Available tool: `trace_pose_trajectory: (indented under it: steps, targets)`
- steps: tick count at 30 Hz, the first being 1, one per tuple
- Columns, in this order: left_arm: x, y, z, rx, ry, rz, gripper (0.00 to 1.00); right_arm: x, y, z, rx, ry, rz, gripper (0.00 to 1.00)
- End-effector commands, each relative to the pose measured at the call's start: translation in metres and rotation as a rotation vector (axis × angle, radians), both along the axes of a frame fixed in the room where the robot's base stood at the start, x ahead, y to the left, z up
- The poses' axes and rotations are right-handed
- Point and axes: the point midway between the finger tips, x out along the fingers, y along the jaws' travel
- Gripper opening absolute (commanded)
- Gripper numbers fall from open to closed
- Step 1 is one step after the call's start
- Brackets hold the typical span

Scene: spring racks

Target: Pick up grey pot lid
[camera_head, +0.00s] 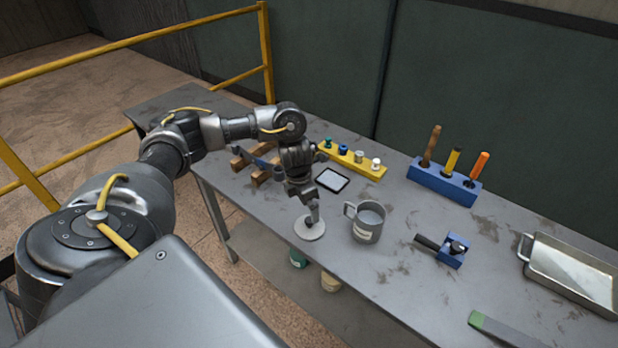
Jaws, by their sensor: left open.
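The grey pot lid (311,231) is a pale round disc lying flat near the front edge of the table. My left gripper (312,216) points down right over the lid, its fingertips at or just above the lid's middle. The fingers hide the centre of the lid, and I cannot tell whether they touch it. The left gripper is open. My right gripper is not in view.
A grey mug (367,225) stands close to the right of the lid. A dark-framed tablet (332,180) lies behind. A yellow rack (352,162), a blue tool rack (443,184), a blue holder (449,255) and a metal tray (573,268) stand farther off. A yellow railing (266,55) is at left.

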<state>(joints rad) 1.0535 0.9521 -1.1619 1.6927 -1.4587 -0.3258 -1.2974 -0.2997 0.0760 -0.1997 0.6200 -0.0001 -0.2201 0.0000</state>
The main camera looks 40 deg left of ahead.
Motion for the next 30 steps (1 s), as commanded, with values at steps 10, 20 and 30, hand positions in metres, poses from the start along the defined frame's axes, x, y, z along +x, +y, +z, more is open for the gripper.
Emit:
trace_pose_trajectory:
  steps: [10, 20, 30]
  targets:
    - [0.002, 0.000, -0.034, 0.001, 0.007, 0.001, 1.00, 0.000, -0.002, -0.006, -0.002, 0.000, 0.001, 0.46]
    - [0.006, -0.001, -0.055, 0.003, 0.001, -0.001, 1.00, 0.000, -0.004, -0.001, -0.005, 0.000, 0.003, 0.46]
    - [0.012, -0.007, -0.093, 0.002, 0.005, 0.002, 1.00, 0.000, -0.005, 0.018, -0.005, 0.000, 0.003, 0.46]
